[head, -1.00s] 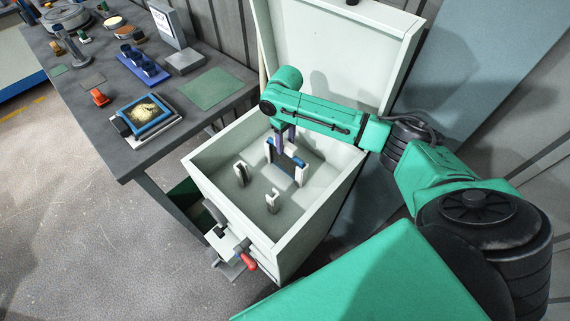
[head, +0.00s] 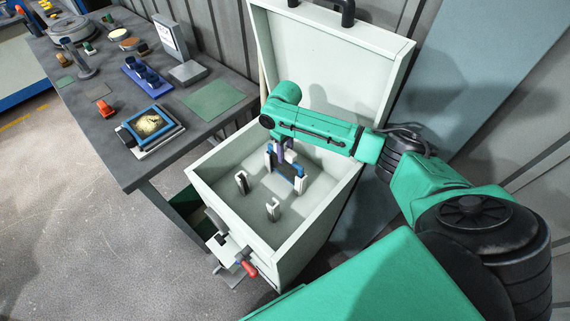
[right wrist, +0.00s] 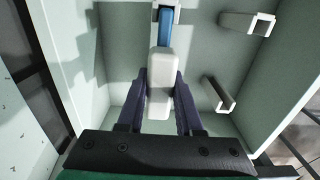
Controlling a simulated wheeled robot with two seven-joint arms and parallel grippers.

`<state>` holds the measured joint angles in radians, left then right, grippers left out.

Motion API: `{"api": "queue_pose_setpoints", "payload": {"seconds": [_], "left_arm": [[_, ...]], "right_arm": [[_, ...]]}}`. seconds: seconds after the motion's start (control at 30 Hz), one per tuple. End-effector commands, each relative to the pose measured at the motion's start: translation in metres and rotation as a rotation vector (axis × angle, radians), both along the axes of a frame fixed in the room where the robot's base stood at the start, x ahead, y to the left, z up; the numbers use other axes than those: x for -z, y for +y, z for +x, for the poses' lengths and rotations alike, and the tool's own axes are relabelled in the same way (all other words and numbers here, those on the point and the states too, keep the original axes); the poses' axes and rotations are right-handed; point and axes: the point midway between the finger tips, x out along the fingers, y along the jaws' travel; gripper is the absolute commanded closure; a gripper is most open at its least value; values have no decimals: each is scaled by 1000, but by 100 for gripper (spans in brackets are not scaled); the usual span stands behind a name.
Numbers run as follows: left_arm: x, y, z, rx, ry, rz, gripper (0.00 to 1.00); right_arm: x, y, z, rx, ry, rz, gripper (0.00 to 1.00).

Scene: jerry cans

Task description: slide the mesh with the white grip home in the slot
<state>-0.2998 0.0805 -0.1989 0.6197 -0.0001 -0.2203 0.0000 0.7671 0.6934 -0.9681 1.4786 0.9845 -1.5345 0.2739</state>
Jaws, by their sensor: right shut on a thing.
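The mesh shows as a blue frame edge (head: 290,171) inside the pale open box, between two white slotted posts (head: 301,184) at the back. Its white grip (right wrist: 159,82) is between the fingers of my right gripper (right wrist: 160,92), which is shut on it from above. In the right wrist view, the blue edge (right wrist: 165,28) runs from the grip into a white post's channel. The other end is hidden under the grip and fingers. How deep the mesh sits cannot be told. My right gripper (head: 287,152) also shows in the head view. My left gripper is out of view.
Two more slotted posts, (head: 241,183) and (head: 273,210), stand empty nearer the front of the box (head: 318,225). Its raised lid (head: 330,65) stands behind my right arm. A red-handled part (head: 250,268) sticks out in front. A cluttered grey table (head: 150,185) is at left.

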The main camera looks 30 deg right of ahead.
Motion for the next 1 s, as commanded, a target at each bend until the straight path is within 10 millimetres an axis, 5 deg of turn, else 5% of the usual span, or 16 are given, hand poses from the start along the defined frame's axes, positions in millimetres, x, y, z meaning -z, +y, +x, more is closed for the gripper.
{"api": "queue_pose_setpoints", "payload": {"seconds": [0.63,1.0], "left_arm": [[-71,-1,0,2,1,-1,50],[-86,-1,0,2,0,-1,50]], "right_arm": [[-62,0,0,1,0,1,100],[-93,0,1,0,-2,2,100]]}}
